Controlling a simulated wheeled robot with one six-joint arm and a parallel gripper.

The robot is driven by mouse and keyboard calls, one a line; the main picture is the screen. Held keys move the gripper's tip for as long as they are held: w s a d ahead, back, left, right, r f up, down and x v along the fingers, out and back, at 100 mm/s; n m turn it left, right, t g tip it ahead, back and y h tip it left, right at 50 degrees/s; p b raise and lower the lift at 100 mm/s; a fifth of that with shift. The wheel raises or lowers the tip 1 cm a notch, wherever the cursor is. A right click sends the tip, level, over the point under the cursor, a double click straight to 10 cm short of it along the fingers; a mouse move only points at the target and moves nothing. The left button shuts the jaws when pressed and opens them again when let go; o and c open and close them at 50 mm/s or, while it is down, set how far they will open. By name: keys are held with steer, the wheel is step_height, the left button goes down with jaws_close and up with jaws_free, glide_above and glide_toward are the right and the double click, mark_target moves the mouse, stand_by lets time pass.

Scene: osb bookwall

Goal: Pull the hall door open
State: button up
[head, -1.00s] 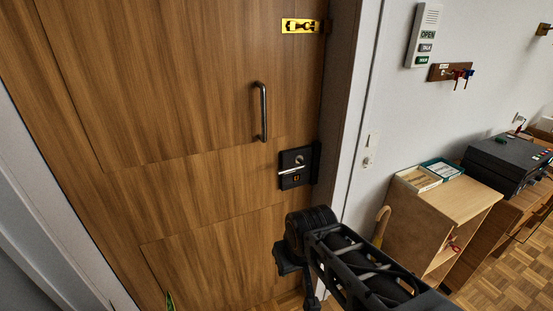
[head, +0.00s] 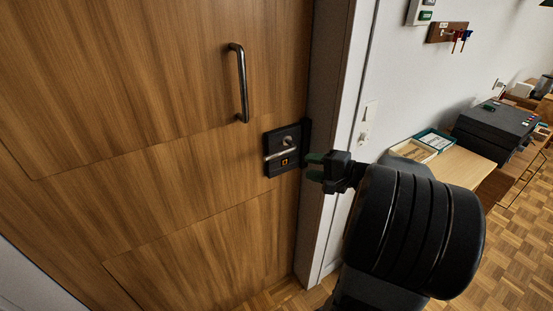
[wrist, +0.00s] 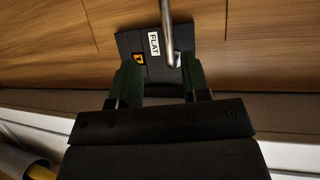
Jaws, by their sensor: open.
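The hall door (head: 170,120) is brown wood and looks shut in its frame. It carries a long vertical metal pull bar (head: 239,85) and, lower right, a black lock plate (head: 272,140) with a silver lever (head: 280,153). My gripper (head: 314,167) is just right of the plate, its dark green fingers pointing left toward it. In the wrist view my gripper (wrist: 160,72) is open, with the plate (wrist: 130,44) ahead and the silver lever (wrist: 167,30) running up from between the fingers. The lever is not clamped; I cannot tell whether a finger touches it.
The door frame (head: 328,130) and white wall stand right of the door. A wooden cabinet (head: 467,170) with trays and a black machine (head: 495,130) stand along that wall. A key rack (head: 447,32) hangs above. Parquet floor (head: 500,260) is free at lower right.

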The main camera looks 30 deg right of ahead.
mark_target(279, 155)
steer(key=shift+t+h, duration=0.3)
steer(key=shift+t, duration=0.1)
steer(key=x, duration=0.4)
steer(key=p+x, duration=0.1)
steer(key=x, duration=0.8)
steer(key=shift+w+d+r, duration=0.1)
steer(key=shift+w+d, duration=0.15)
steer(key=shift+d, duration=0.15)
jaws_close()
